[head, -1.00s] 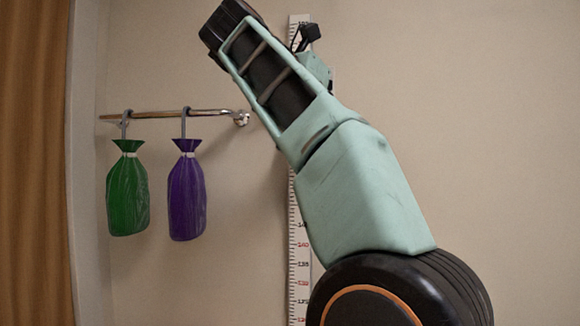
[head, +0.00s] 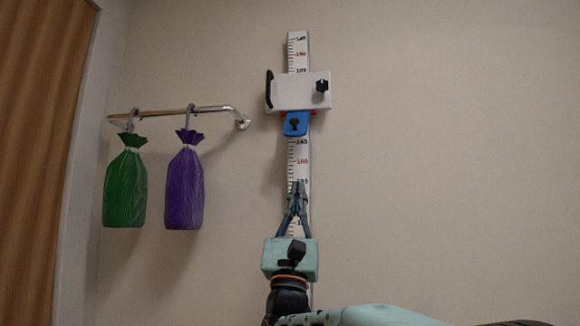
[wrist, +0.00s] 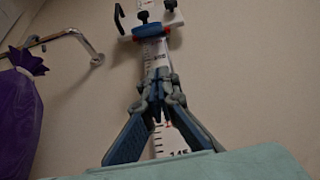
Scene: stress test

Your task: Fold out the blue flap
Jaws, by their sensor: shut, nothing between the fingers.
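The blue flap (head: 296,124) sits at the lower edge of a white block (head: 285,97) on a wall-mounted measuring rule (head: 298,52). It has a dark knob on its face and red bits at its upper corners. In the wrist view the flap (wrist: 149,30) is seen from below as a narrow blue band, so its angle is hard to tell. My gripper (head: 297,187) is below the flap, pointing up, in front of the rule, with a clear gap between them. Its fingertips (wrist: 158,76) are together and hold nothing.
The white block has a black handle (head: 269,90) at its left and a black knob (head: 322,86) at its right. A metal rail (head: 170,111) at left carries a green bag (head: 125,190) and a purple bag (head: 184,190). The wall at right is bare.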

